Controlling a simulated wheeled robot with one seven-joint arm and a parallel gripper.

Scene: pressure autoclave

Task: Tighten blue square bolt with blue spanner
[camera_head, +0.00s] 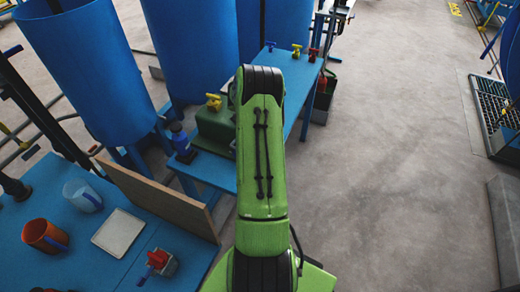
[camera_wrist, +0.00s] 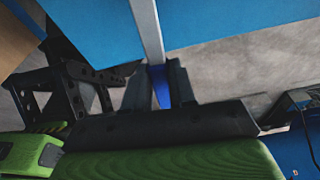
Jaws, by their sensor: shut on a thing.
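In the wrist view my gripper (camera_wrist: 160,85) is shut on a blue handle (camera_wrist: 160,90), with a grey metal shaft (camera_wrist: 148,28) running up from it; this looks like the blue spanner. In the head view my green arm hides the gripper and the spanner. I cannot pick out the blue square bolt for certain. A small blue fitting (camera_head: 270,46) stands at the far end of a narrow blue bench (camera_head: 222,172), beside a yellow one (camera_head: 296,50) and a red one (camera_head: 313,54).
A green machine (camera_head: 214,128) with a yellow top fitting and a dark blue bottle (camera_head: 181,140) stand on the bench. Large blue tanks (camera_head: 90,80) rise behind. A blue table (camera_head: 60,270) at front left holds cups. The floor (camera_head: 400,130) at right is clear.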

